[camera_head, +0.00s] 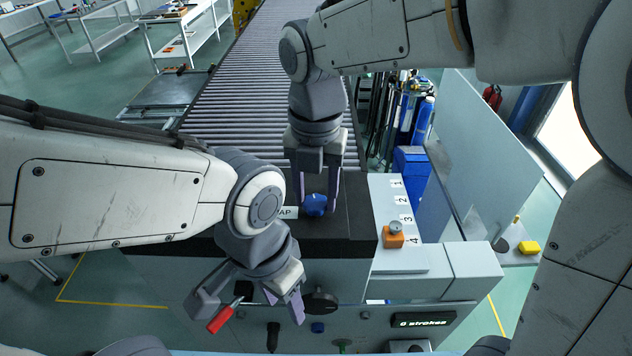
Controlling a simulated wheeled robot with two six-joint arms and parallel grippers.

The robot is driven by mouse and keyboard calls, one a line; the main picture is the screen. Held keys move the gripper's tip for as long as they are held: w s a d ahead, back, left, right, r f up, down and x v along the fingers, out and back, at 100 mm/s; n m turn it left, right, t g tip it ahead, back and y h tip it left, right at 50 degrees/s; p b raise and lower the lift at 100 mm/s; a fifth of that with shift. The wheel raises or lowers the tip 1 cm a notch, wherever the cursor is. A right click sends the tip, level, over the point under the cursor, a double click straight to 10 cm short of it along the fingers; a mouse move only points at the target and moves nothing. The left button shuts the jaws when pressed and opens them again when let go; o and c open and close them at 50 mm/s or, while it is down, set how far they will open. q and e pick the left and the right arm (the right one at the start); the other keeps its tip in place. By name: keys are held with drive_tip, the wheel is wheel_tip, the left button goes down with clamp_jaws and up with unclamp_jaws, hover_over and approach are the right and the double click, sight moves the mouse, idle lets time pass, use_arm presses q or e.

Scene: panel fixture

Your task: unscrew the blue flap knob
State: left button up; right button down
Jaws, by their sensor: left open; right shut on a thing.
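The blue flap knob (315,205) sits on the dark top of the fixture, beside a white label (287,212) of which only "AP" shows. My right gripper (318,196) points down from above and is shut on the blue knob, a finger on each side. My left gripper (248,308) is open in front of the fixture's front panel, lower and to the left of the knob. A red handle (221,318) with a metal shaft shows between its fingers; I cannot tell whether they touch it.
The front panel carries a black knob (320,301), a blue button (317,327) and a "6 strokes" display (423,320). An orange block (393,238) with a grey knob stands by the number 4. A pale upright panel (483,155) rises at right. A roller conveyor (240,85) runs behind.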

sight(315, 201)
idle(0.3)
drive_tip(key=shift+c, duration=1.5)
unclamp_jaws()
wheel_tip(315, 201, up, 10)
drive_tip(key=b, duration=0.2)
drive_tip(key=shift+r, duration=0.25)
